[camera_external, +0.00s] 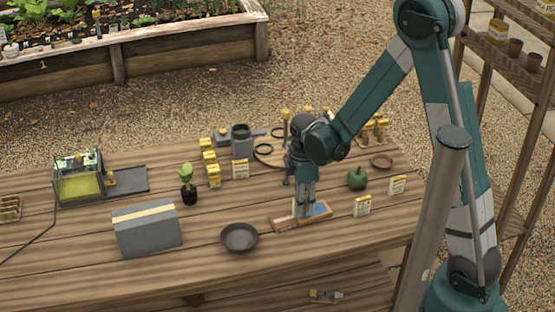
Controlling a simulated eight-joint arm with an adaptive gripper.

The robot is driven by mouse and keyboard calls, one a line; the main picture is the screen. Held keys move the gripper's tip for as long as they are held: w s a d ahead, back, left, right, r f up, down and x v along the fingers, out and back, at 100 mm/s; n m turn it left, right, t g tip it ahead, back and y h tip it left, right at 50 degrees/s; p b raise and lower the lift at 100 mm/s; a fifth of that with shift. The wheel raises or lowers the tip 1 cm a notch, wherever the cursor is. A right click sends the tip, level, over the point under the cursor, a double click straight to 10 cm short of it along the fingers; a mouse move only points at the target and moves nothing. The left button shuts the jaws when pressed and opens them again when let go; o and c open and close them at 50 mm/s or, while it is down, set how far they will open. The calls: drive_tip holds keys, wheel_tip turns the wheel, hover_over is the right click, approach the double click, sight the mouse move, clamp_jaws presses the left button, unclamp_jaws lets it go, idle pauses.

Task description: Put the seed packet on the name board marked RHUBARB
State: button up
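My gripper (305,212) points straight down over a small wooden tray (283,222) near the right front of the table. A flat blue patch (321,210) shows in the tray beside the fingers. The fingers are too small to show whether they are open or hold anything. Small yellow-and-white upright cards stand on the table: one (240,169) left of the arm, one (362,206) and another (398,185) to the right. I cannot tell which are seed packets or name boards. No lettering is readable, so RHUBARB cannot be picked out.
A dark round dish (239,237), a grey box (147,229), a potted plant (188,184) and a green round object (357,178) stand around the gripper. Yellow blocks (214,176) and a grey cylinder (242,141) are behind.

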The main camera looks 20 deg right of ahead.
drive_tip(key=shift+r, duration=0.15)
drive_tip(key=shift+r+p, duration=0.8)
drive_tip(key=shift+r, duration=5.2)
drive_tip(key=s+d+r+m+t, duration=0.2)
drive_tip(key=s+d+r+m, duration=0.15)
drive_tip(key=d+r, duration=0.25)
drive_tip(key=s+d+r+m+t, duration=0.1)
drive_tip(key=s+d+r+m, duration=0.1)
drive_tip(key=d+r+m, duration=0.35)
drive_tip(key=s+d+r+m+t, duration=0.4)
drive_tip(key=s+d+r+m, duration=0.3)
drive_tip(key=s+d+m, duration=0.2)
drive_tip(key=s+d, duration=0.2)
drive_tip(key=d, duration=0.1)
drive_tip(key=shift+s+d+r, duration=0.2)
drive_tip(key=shift+s+d, duration=0.05)
drive_tip(key=shift+s, duration=0.1)
